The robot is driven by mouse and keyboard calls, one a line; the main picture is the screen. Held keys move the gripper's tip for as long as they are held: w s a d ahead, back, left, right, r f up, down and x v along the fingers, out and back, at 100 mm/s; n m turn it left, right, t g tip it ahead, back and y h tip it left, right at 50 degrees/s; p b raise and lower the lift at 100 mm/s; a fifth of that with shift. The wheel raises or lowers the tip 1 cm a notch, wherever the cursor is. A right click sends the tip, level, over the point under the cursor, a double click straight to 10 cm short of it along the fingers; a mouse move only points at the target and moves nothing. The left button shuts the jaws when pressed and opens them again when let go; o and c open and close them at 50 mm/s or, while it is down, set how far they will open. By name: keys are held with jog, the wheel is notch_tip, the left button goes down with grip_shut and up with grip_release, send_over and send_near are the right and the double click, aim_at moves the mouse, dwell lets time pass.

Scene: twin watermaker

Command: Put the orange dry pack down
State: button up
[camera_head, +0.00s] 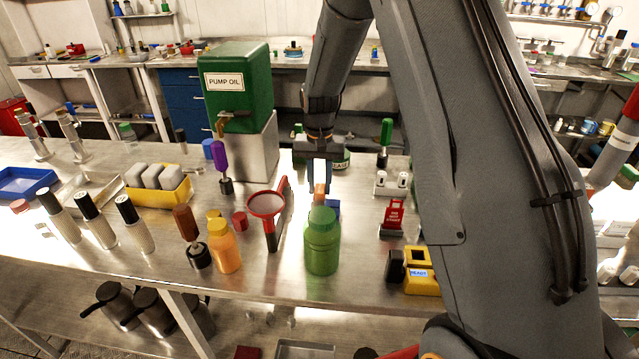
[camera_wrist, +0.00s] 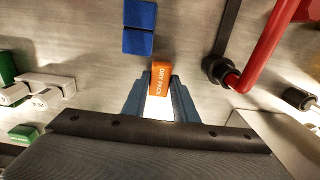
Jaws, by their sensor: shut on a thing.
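The orange dry pack (camera_wrist: 160,78) is a small box with white lettering, held between the two fingers of my gripper (camera_wrist: 158,98) in the wrist view. In the head view my gripper (camera_head: 319,172) points down over the steel bench, and the orange dry pack (camera_head: 319,190) shows at its tips, partly behind the green bottle. I cannot tell whether the pack touches the bench. A blue block pair (camera_wrist: 140,27) lies on the bench just beyond the pack in the wrist view.
The green bottle (camera_head: 322,245) stands in front of my gripper. A red tag stand (camera_head: 393,214) and a yellow device (camera_head: 421,275) are to the right. The green pump oil tank (camera_head: 237,90) stands behind left.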

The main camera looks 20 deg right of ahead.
jog(key=shift+f, duration=0.2)
jog(key=shift+f, duration=0.1)
jog(key=o, duration=1.1)
jog(key=shift+c, duration=0.2)
